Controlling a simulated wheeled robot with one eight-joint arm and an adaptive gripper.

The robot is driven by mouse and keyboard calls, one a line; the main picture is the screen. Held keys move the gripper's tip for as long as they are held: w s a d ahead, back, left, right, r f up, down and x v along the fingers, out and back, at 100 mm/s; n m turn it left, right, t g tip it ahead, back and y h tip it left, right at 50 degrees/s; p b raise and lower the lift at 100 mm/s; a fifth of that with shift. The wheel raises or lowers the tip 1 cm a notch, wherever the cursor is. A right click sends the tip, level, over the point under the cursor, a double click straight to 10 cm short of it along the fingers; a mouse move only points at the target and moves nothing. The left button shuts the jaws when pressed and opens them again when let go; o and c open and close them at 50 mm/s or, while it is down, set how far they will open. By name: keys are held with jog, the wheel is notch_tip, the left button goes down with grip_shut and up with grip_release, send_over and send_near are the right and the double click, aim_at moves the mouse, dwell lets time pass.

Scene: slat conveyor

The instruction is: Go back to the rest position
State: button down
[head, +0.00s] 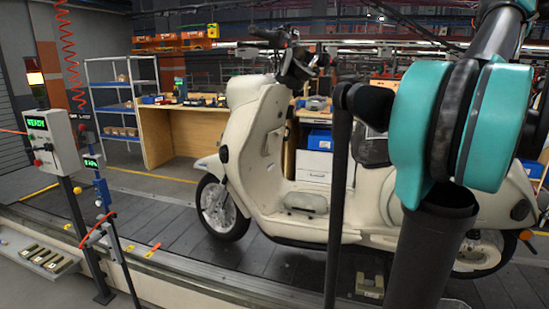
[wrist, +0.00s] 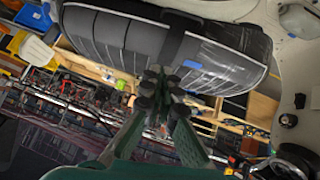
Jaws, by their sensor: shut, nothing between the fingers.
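My gripper (wrist: 160,88) is in the middle of the wrist view, with its dark fingers together and nothing between them. In that view a dark, ribbed scooter seat (wrist: 120,38) with a strap across it hangs into the top of the picture, behind the fingertips. I cannot tell how far the fingertips are from it. The cream scooter (head: 250,130) stands upright on the slat conveyor (head: 190,245) in the head view. My teal and black arm hides much of its rear. My gripper cannot be made out in the head view.
A control box on a post (head: 50,140) shows "READY" at the left, beside a blue stand (head: 103,195) with a small display. A wooden workbench (head: 185,130) and a blue-shelved rack (head: 120,100) stand behind the conveyor. Bare slats lie left of the front wheel.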

jog(key=w+a+f+n+g+y, duration=0.1)
jog(key=a+f+y, duration=0.1)
jog(key=a+f, duration=1.2)
jog(key=a+f+n+g+y, duration=0.1)
jog(key=a+f, duration=1)
jog(key=f, duration=0.6)
jog(key=s+a+f+g, duration=0.1)
jog(key=s+a+f, duration=0.6)
jog(key=s+f, duration=0.2)
jog(key=s+a+f+g+y, duration=0.1)
jog(key=s+a+f, duration=0.6)
jog(key=s+f, duration=0.3)
notch_tip(320, 180, down, 4)
jog(key=shift+s+r+n, duration=0.1)
jog(key=shift+s+n, duration=0.05)
jog(key=shift+n, duration=0.15)
